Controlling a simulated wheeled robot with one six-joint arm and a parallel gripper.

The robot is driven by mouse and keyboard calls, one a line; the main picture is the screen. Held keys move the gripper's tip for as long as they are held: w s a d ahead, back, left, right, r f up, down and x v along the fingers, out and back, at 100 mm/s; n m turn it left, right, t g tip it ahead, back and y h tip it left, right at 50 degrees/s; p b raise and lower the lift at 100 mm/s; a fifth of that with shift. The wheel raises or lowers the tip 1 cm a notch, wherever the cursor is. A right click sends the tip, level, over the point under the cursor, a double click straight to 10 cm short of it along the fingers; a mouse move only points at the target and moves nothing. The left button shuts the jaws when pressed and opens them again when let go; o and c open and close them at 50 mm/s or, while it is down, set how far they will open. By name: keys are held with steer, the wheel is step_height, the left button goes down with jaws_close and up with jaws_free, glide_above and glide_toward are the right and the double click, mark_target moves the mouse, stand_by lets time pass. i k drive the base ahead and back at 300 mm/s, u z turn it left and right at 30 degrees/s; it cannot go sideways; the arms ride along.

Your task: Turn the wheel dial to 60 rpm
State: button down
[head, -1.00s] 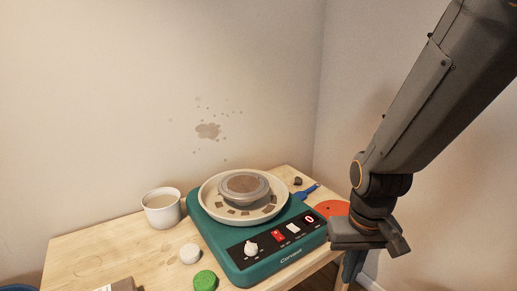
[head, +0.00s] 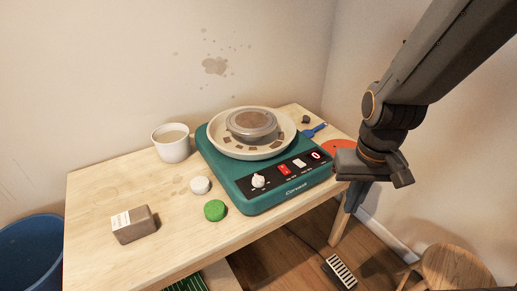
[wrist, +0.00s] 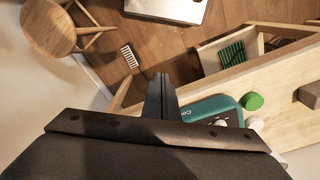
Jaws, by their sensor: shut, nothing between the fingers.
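The teal pottery wheel (head: 262,207) stands on the wooden table in the head view. Its black front panel carries a white dial (head: 258,181) at the left, a red switch (head: 284,169), a white switch (head: 299,162) and a small red display (head: 316,155) that seems to read 0. A round clay-coloured wheel head sits in its cream splash pan (head: 216,137). My gripper (head: 352,196) is shut and empty, pointing down to the right of the wheel, apart from it. In the wrist view my gripper (wrist: 161,82) is shut, and the teal housing (wrist: 212,108) shows partly behind it.
A white cup (head: 171,146), a white disc (head: 200,185), a green disc (head: 214,210) and a grey-brown block (head: 134,225) stand on the table (head: 95,205). A stool (head: 455,268) and a foot pedal (head: 340,271) are on the floor.

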mark_target(257, 181)
steer(key=z, duration=0.05)
steer(key=k, duration=0.5)
steer(key=u, duration=0.75)
steer(key=i, duration=0.65)
steer(key=z, duration=0.15)
